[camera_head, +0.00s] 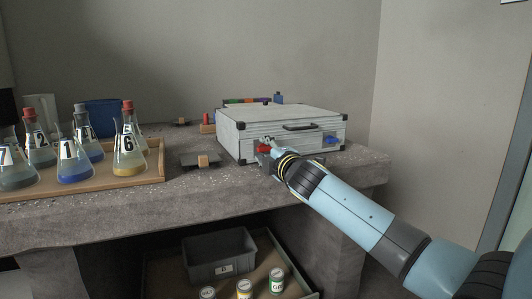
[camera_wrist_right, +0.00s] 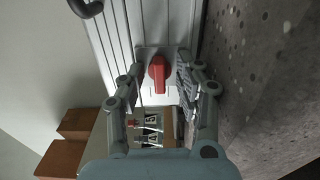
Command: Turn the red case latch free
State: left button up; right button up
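A pale silver case (camera_head: 285,118) with dark corners lies closed on the bench. Its front face has a red latch (camera_head: 264,148) at the left and a blue latch (camera_head: 330,140) at the right. My right gripper (camera_head: 268,152) is at the case front by the red latch and partly covers it. In the right wrist view the red latch (camera_wrist_right: 159,72) sits on a pale plate between my right gripper's (camera_wrist_right: 160,72) two fingers. The fingers are spread, with a small gap on each side of the latch. My left gripper is not in view.
A wooden tray (camera_head: 110,185) of numbered flasks stands at the left. A small dark plate with a wooden block (camera_head: 203,161) lies left of the case. A grey bin (camera_head: 219,257) and several cans sit on the shelf below.

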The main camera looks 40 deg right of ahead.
jog(key=shift+c, duration=0.4)
grip_shut()
